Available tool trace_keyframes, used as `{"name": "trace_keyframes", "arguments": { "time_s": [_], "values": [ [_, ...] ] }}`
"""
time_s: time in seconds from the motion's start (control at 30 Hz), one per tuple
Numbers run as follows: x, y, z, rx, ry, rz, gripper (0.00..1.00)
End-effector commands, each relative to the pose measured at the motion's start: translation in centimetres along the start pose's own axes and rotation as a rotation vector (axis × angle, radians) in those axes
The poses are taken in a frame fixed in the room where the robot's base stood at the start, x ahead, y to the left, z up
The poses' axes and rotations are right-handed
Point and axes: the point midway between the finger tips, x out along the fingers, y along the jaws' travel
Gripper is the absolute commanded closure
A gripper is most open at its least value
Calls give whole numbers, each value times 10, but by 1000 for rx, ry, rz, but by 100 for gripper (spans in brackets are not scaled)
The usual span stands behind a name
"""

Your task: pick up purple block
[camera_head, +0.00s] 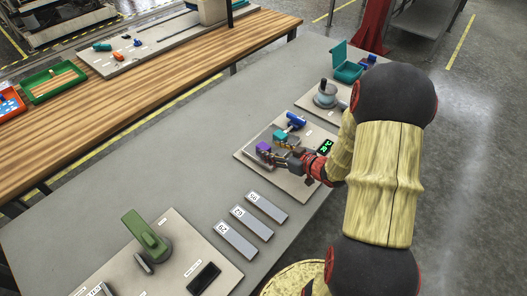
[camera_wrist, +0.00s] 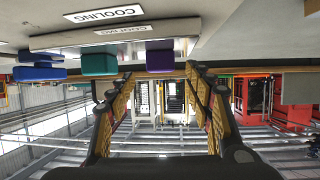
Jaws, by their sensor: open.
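The purple block (camera_head: 263,147) sits on a beige board on the grey table in the head view. In the wrist view, which looks upside down, the purple block (camera_wrist: 160,61) is at top centre, between and beyond the fingertips. My gripper (camera_head: 281,152) is beside the block on its right in the head view, low over the board. In the wrist view the fingers of my gripper (camera_wrist: 153,80) are spread apart with nothing between them. I cannot tell the exact gap to the block.
A teal block (camera_head: 280,136) and a blue piece (camera_head: 295,121) stand close by in a row on the beige board (camera_head: 298,190). A sign reading COOLING (camera_wrist: 104,13) is beside them. Grey numbered bars (camera_head: 252,223) and a green-handled press (camera_head: 146,238) lie nearer the front.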

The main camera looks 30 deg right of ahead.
Motion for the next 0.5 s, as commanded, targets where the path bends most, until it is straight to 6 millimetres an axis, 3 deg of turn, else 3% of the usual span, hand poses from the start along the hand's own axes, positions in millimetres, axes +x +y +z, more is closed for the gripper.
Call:
{"name": "trace_keyframes", "arguments": {
  "time_s": [0.2, 0.5],
  "values": [
    [30, -2, 1, -2, -1, -3, 48],
    [34, -1, -1, -1, -1, 1, 48]
  ]
}}
